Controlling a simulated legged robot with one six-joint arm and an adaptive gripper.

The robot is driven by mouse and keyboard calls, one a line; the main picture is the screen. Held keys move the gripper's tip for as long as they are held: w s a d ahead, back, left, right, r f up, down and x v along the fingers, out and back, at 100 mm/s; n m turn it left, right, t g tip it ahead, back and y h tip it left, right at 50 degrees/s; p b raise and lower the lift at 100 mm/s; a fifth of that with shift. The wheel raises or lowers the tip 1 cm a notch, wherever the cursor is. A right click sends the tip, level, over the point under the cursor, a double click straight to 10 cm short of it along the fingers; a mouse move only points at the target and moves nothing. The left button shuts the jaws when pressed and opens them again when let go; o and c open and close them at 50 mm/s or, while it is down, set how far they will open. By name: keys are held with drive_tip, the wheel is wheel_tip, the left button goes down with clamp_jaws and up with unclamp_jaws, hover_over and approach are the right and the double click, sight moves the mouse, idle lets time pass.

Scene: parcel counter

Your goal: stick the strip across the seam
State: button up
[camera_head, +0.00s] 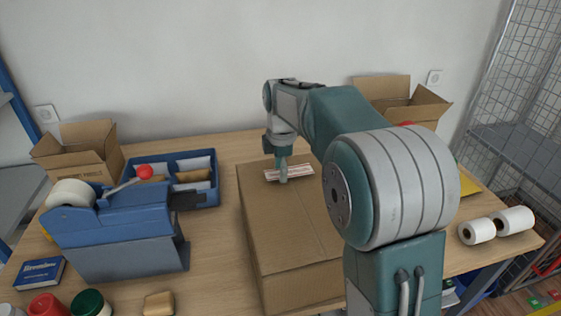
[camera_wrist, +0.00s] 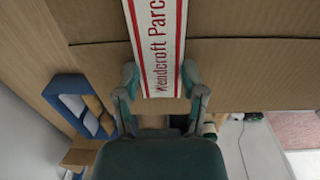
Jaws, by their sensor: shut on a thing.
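The strip (camera_head: 300,172) is white with red borders and red "Wendcroft Parc…" lettering; it also shows in the wrist view (camera_wrist: 157,35). My gripper (camera_head: 283,180) is shut on the strip, with a finger on each side of it in the wrist view (camera_wrist: 160,74). The strip is over the far part of the closed brown carton (camera_head: 270,215). In the wrist view it crosses the seam (camera_wrist: 250,39) between the flaps. Whether its underside touches the cardboard I cannot tell. My arm hides the carton's right side.
A blue tape dispenser (camera_head: 125,235) with a red knob stands left, before a blue tray (camera_head: 213,190). Open cartons (camera_head: 75,155) (camera_head: 420,108) stand at back left and right. White rolls (camera_head: 478,231) lie right; jars and a sponge (camera_head: 159,303) are in front.

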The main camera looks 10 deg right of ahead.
drive_tip(key=shift+f, duration=0.2)
drive_tip(key=o, duration=0.8)
drive_tip(key=shift+r, duration=0.1)
drive_tip(key=shift+r, duration=2.65)
drive_tip(key=shift+s+r, duration=0.1)
drive_tip(key=shift+r, duration=3.9)
